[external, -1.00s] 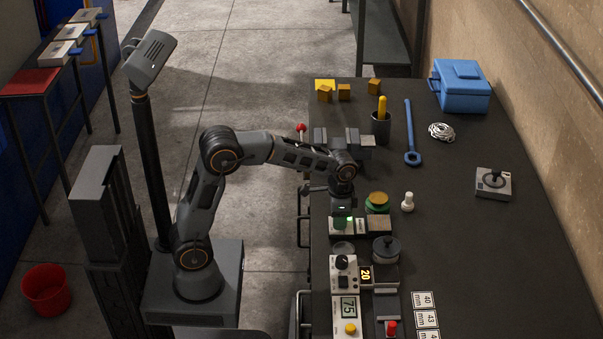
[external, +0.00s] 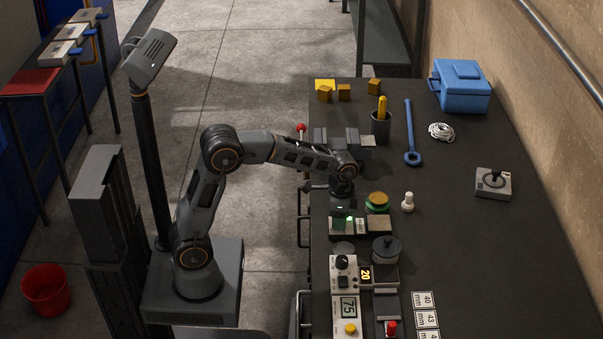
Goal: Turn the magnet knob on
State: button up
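My gripper (external: 341,212) points down at the left edge of the dark table, over a small pale box (external: 348,229). Its fingertips are small and partly hidden, so I cannot tell whether they are open or shut. A green light (external: 350,219) glows on the box, just right of the fingers. Any knob under the gripper is mostly hidden. A black knob (external: 342,262) sits on a white panel in front, apart from the gripper. No readable label shows which knob belongs to the magnet.
A green and yellow round piece (external: 377,201) and a white pawn-like piece (external: 407,202) stand right of the gripper. The table's right side is mostly clear around a joystick box (external: 493,183).

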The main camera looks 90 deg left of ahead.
jog(key=shift+o, duration=1.1)
jog(key=shift+r, duration=0.1)
notch_tip(320, 180, up, 14)
jog(key=p, duration=0.1)
jog(key=shift+a+f, duration=0.2)
jog(key=shift+a, duration=0.25)
jog(key=shift+w, duration=0.1)
